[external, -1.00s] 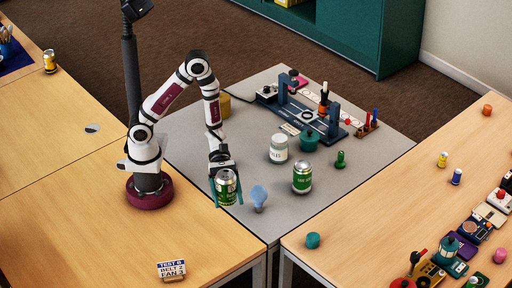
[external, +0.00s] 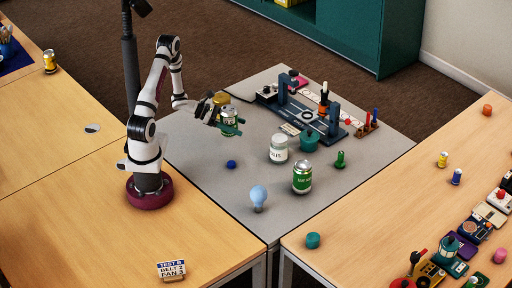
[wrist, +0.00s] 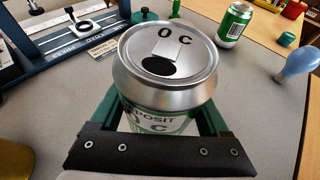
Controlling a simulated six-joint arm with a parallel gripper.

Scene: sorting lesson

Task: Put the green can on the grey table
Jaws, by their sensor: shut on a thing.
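My gripper (external: 229,122) is shut on a green can (external: 228,113), with green fingers on both sides of it. The can is over the back left part of the grey table (external: 195,152). The wrist view shows its silver top and part of a pale label on the held can (wrist: 168,65). I cannot tell if its base touches the table. A second green can (external: 302,178) stands upright on the grey table near its right edge, and it also shows in the wrist view (wrist: 235,25).
A white jar (external: 279,150), a blue bulb (external: 258,197), a blue ball (external: 231,164) and a green peg (external: 340,160) stand on the grey table. A blue fixture (external: 305,115) takes up its back. A yellow object (external: 220,99) is close behind the held can.

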